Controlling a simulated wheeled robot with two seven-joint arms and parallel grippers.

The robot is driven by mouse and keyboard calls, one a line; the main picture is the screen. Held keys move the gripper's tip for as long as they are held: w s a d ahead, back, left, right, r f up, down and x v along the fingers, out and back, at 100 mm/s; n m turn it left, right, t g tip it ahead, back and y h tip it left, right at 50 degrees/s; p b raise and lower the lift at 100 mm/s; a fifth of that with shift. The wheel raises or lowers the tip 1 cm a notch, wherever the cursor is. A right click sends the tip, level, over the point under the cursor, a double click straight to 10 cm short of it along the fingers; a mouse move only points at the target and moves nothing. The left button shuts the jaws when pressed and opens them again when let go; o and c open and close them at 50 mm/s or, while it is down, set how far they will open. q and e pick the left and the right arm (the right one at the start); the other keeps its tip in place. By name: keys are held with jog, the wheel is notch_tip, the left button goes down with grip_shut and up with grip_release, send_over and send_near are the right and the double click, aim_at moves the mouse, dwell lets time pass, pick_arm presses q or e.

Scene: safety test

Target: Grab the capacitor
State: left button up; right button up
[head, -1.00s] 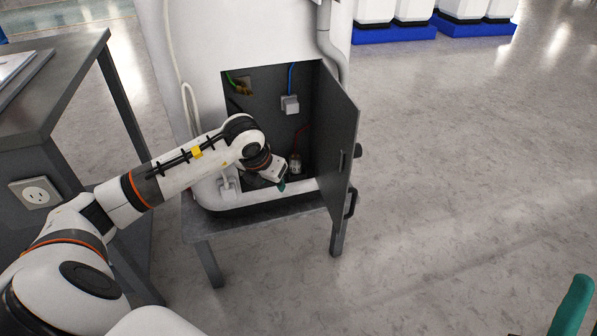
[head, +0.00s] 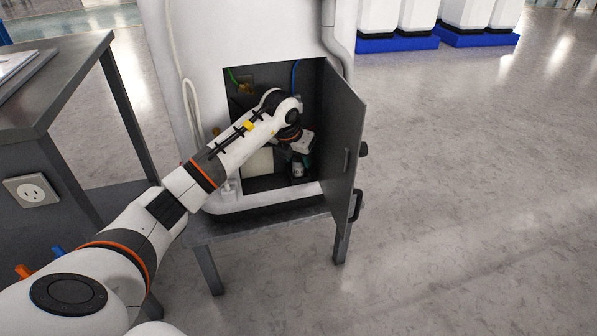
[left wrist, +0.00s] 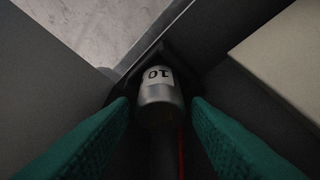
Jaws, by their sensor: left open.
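The capacitor (left wrist: 157,92) is a small silver cylinder with a white label reading "10", which appears upside down in the left wrist view. It stands in the open cabinet and shows small in the head view (head: 298,170), close below my left gripper (head: 303,160). In the left wrist view my left gripper (left wrist: 160,104) is open, with one green finger on each side of the capacitor. Whether the fingers touch it cannot be told. A dark holder surrounds its far end, and a red wire runs near it. My right gripper is not in view.
The cabinet door (head: 345,145) stands open on the right. A cream box (head: 259,162) is inside, and its edge shows in the left wrist view (left wrist: 285,60). A grey table (head: 50,75) with a socket is on the left. The floor at right is clear.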

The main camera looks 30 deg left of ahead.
pick_arm(q)
jog(key=shift+f, duration=0.3)
jog(key=c, duration=0.7)
jog(key=shift+r, duration=0.1)
jog(key=shift+c, duration=0.2)
